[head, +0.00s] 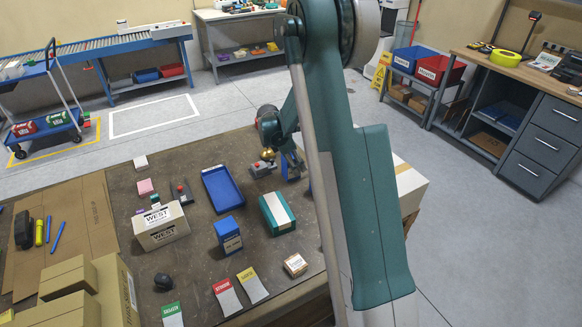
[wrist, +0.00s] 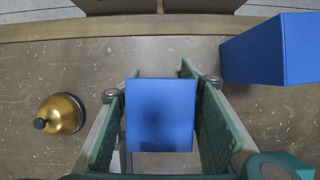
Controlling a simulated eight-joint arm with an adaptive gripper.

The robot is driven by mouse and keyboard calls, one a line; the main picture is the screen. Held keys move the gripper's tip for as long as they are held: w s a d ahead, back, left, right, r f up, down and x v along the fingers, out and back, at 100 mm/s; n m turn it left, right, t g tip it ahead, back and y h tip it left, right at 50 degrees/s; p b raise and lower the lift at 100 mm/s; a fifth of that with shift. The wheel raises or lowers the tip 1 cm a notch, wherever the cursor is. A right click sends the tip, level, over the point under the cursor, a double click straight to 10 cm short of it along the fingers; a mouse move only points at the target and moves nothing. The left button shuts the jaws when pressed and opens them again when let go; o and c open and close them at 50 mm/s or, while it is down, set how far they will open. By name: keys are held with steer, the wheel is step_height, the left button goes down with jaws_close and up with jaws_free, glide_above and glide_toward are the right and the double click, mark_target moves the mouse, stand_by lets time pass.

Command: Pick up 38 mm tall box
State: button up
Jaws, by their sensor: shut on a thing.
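A blue box (wrist: 160,115) sits between the green pads of my gripper (wrist: 161,120) in the wrist view, its flat top facing the camera. My gripper is shut on it. In the head view my arm hides most of the gripper, and a bit of blue (head: 291,168) shows beside it. I cannot tell whether the box is clear of the table. A second blue box (wrist: 270,50) stands to the right of the gripper in the wrist view, apart from it.
A brass bell (wrist: 62,114) stands left of the gripper. On the brown table (head: 185,265) are a blue tray (head: 223,188), an upright blue box (head: 229,234), a teal box with a white stripe (head: 277,212) and a WEST carton (head: 161,228). Coloured cards lie near the front edge.

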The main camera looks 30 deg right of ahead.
steer(key=shift+r, duration=0.15)
step_height(320, 180, up, 10)
steer(key=shift+f+p, duration=0.15)
steer(key=shift+p, duration=0.6)
